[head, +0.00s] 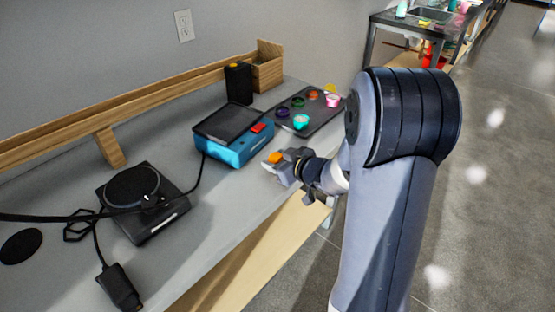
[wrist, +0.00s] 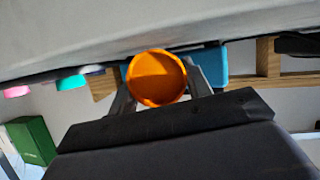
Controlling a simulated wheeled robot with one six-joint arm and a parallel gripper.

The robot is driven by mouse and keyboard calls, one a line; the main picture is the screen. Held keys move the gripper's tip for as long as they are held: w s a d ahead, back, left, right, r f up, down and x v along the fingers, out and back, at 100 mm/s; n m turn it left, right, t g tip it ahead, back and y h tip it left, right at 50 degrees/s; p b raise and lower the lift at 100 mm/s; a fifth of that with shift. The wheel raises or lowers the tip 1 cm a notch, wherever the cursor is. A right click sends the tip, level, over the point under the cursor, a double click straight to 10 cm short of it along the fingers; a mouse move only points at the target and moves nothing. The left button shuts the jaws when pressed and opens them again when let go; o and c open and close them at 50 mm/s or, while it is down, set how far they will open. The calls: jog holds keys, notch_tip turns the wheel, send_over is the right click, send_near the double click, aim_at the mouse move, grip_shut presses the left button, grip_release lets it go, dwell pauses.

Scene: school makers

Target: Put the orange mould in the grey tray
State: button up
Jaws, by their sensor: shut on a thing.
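The orange mould (head: 275,157) is a small round cup held at the tip of my gripper (head: 279,161). In the wrist view, the orange mould (wrist: 157,78) sits between the two fingers of my gripper (wrist: 158,85), its open round side facing the camera. My gripper is shut on it, near the front edge of the table, in front of the blue machine. The dark grey tray (head: 317,114) lies on the table behind and to the right of my gripper. It holds several coloured cups, among them pink, teal, purple and a darker orange one.
A blue machine (head: 232,152) with a black top stands left of the tray. A black device (head: 142,203) with a round plate and cables lies nearer on the left. A black box (head: 238,83) and wooden bin (head: 267,68) stand behind. Bare table lies along the front edge.

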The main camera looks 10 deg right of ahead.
jog(key=shift+f, duration=0.2)
jog(key=o, duration=1.1)
jog(key=shift+b, duration=0.3)
